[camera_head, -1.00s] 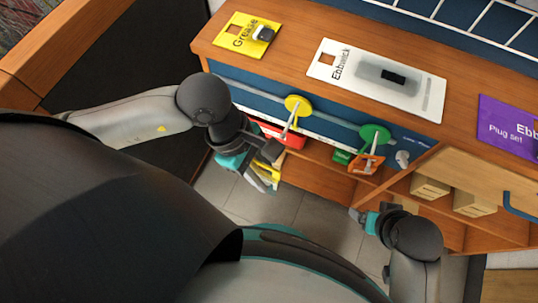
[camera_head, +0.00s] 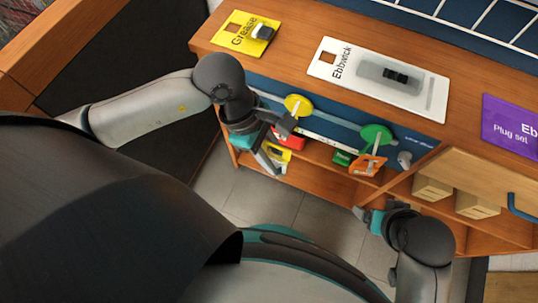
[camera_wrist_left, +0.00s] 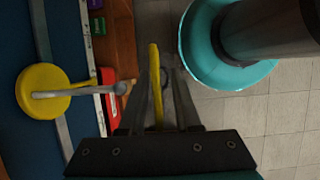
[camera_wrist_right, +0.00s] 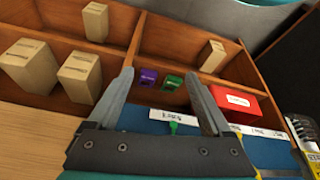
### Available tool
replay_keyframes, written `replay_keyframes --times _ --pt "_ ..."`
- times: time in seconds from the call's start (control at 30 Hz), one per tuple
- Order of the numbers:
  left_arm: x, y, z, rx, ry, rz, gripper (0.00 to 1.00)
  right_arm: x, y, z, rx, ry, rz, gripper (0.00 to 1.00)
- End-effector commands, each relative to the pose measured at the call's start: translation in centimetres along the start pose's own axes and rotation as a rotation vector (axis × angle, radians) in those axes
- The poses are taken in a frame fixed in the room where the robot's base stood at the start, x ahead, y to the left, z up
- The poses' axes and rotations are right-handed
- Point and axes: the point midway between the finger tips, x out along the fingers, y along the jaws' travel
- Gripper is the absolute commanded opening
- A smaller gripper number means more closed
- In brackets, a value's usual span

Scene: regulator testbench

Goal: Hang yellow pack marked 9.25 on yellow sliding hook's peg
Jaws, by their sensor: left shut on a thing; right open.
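The yellow pack (camera_head: 277,158) is held in my left gripper (camera_head: 275,146), which is shut on it. In the left wrist view the pack (camera_wrist_left: 155,85) shows edge-on between the fingers. Its number cannot be read. The yellow sliding hook (camera_head: 297,105) is a yellow disc on the rail at the bench's front, with a grey peg pointing outward. In the left wrist view the hook (camera_wrist_left: 42,90) is left of the pack, and its peg tip is apart from the pack. My right gripper (camera_head: 364,213) is open and empty, away at the right.
A red bin (camera_head: 291,139) and a green bin (camera_head: 343,157) sit on the shelf below. Cardboard boxes (camera_head: 431,187) fill the right shelf.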

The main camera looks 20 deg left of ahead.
Motion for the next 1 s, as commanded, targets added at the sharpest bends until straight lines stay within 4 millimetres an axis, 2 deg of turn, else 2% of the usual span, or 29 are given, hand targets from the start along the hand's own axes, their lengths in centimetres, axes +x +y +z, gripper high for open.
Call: replay_keyframes --times 0.7,1.0 --pt "0.3 4.4 -0.1 0.001 0.000 0.002 0.00 -1.5 0.0 -0.4 0.002 0.019 0.000 0.84" --pt "0.8 5.2 -0.3 0.000 0.000 0.001 0.00 -3.3 0.1 -0.8 -0.001 0.045 0.004 0.84"
